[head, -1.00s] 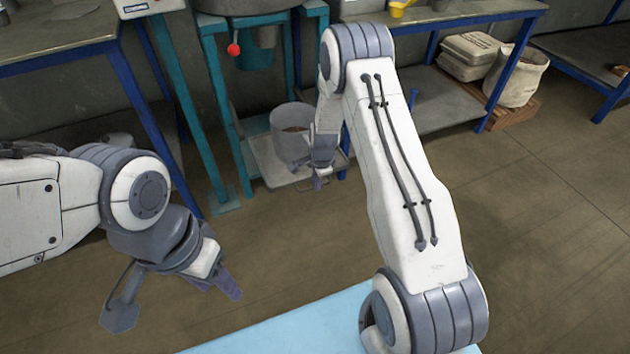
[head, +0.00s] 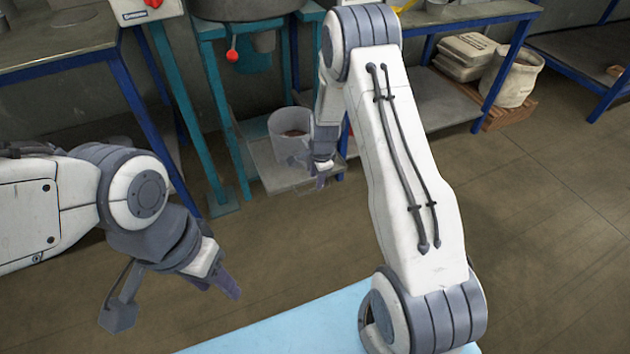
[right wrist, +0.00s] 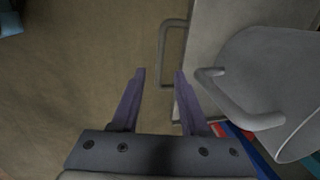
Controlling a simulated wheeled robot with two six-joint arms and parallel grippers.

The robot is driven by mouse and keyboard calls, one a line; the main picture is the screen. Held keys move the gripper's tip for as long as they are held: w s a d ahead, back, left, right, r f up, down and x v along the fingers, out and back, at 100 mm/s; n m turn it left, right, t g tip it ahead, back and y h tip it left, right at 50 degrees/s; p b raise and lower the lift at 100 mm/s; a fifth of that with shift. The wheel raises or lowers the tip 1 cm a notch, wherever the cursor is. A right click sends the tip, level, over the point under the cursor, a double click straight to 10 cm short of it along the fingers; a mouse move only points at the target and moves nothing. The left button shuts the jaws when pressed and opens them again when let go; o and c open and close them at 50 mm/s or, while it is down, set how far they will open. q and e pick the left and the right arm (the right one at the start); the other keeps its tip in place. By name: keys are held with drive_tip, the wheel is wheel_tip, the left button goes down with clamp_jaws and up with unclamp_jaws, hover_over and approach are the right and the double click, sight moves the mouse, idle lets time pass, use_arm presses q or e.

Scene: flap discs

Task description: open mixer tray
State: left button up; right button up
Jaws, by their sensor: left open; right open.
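The mixer tray (head: 262,172) is a pale grey sheet low in the teal mixer frame, with a grey bucket (head: 285,124) on it. In the right wrist view, the tray (right wrist: 205,28) shows at the right, and its grey bar handle (right wrist: 164,50) sticks out from its edge. My right gripper (head: 321,180) is beside the bucket and the tray's right part. Its two purple fingers (right wrist: 160,74) are apart with nothing between them, and the handle lies just beyond the fingertips. Whether they touch it I cannot tell. My left gripper (head: 222,284) is open and empty over the floor, away from the tray.
The bucket's curved handle (right wrist: 230,100) is close to the right finger in the wrist view. Teal legs (head: 205,130) flank the tray. A blue-framed bench (head: 430,95) stands to the right, with sacks (head: 466,58) on its lower shelf. The floor (head: 270,250) in front is clear.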

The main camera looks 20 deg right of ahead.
drive_tip(key=r, duration=0.2)
drive_tip(key=s+r+p, duration=0.1)
drive_tip(key=r, duration=0.2)
drive_tip(key=shift+s+r, duration=0.1)
drive_tip(key=shift+r, duration=0.15)
drive_tip(key=s+a+r+n+y, duration=0.1)
drive_tip(key=s+a+r+n, duration=0.4)
drive_tip(key=a+r, duration=0.2)
drive_tip(key=s+a+r+n, duration=0.5)
drive_tip(key=a+r, duration=0.1)
drive_tip(key=a, duration=0.2)
drive_tip(key=s+a+r+n+g, duration=0.15)
drive_tip(key=s+r+n, duration=0.25)
drive_tip(key=s+n, duration=0.55)
drive_tip(key=s+a+r+n+g, duration=0.1)
drive_tip(key=s+a+r+n, duration=0.4)
drive_tip(key=s, duration=0.8)
wheel_tip(320, 180, up, 28)
drive_tip(key=w+d+p, duration=0.1)
drive_tip(key=d+p, duration=0.1)
drive_tip(key=p, duration=2.8)
drive_tip(key=shift+r, duration=0.25)
